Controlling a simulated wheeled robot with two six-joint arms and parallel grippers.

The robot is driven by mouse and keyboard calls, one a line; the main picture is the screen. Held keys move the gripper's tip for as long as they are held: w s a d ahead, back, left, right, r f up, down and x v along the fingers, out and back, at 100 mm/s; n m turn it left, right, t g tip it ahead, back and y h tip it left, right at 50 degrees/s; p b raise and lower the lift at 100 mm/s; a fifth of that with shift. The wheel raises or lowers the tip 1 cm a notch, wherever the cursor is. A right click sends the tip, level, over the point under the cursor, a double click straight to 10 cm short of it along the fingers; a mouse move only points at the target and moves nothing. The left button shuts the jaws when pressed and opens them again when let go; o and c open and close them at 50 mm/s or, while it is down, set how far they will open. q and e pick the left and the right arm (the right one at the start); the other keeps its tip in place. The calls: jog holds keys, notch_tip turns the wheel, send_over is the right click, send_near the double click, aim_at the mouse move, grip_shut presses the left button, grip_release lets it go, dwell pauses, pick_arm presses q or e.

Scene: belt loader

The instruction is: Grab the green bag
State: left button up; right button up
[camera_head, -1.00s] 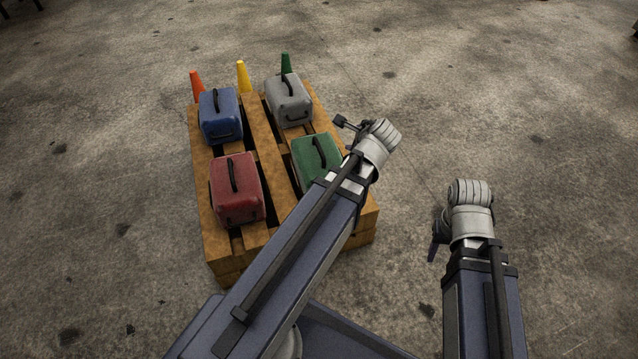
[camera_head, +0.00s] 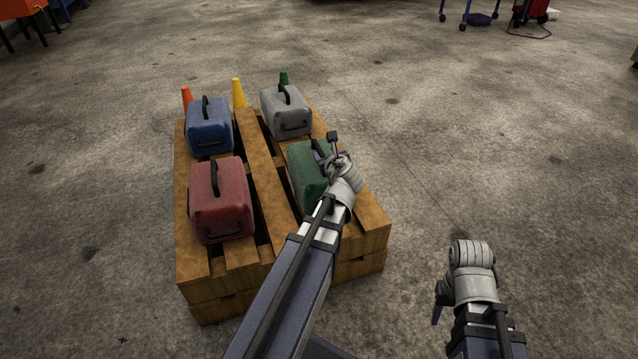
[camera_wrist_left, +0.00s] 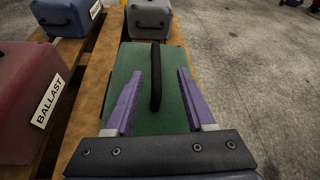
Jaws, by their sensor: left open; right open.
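The green bag (camera_head: 303,168) stands on the near right part of a wooden pallet, partly hidden by my left arm. In the left wrist view the green bag (camera_wrist_left: 124,62) is seen from above, with its black handle (camera_wrist_left: 156,76) standing up. My left gripper (camera_head: 322,150) is over the green bag. In the wrist view its two purple fingers (camera_wrist_left: 158,82) are open, one on each side of the handle, with gaps between. My right gripper (camera_head: 438,303) hangs off to the right of the pallet, away from the bag.
The pallet (camera_head: 262,170) also holds a red bag (camera_head: 221,200), a blue bag (camera_head: 209,128) and a grey bag (camera_head: 286,115). Orange (camera_head: 187,97), yellow (camera_head: 238,93) and green (camera_head: 284,78) cones stand behind.

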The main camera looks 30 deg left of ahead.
aim_at(320, 151)
pick_arm(q)
jog(key=shift+b+x, duration=0.5)
jog(key=shift+x, duration=0.85)
jog(key=shift+w+a+f+b, duration=0.25)
jog(key=shift+a+f+b, duration=0.05)
jog(key=shift+a+f, duration=0.05)
jog(key=b+x, duration=0.1)
jog(key=x, duration=0.3)
jog(key=shift+s+a+f+b, duration=0.1)
jog(key=shift+a+f+b, duration=0.1)
jog(key=shift+b, duration=0.2)
jog(key=shift+r, duration=0.1)
jog(key=shift+c, duration=0.4)
jog(key=shift+s, duration=0.1)
grip_shut()
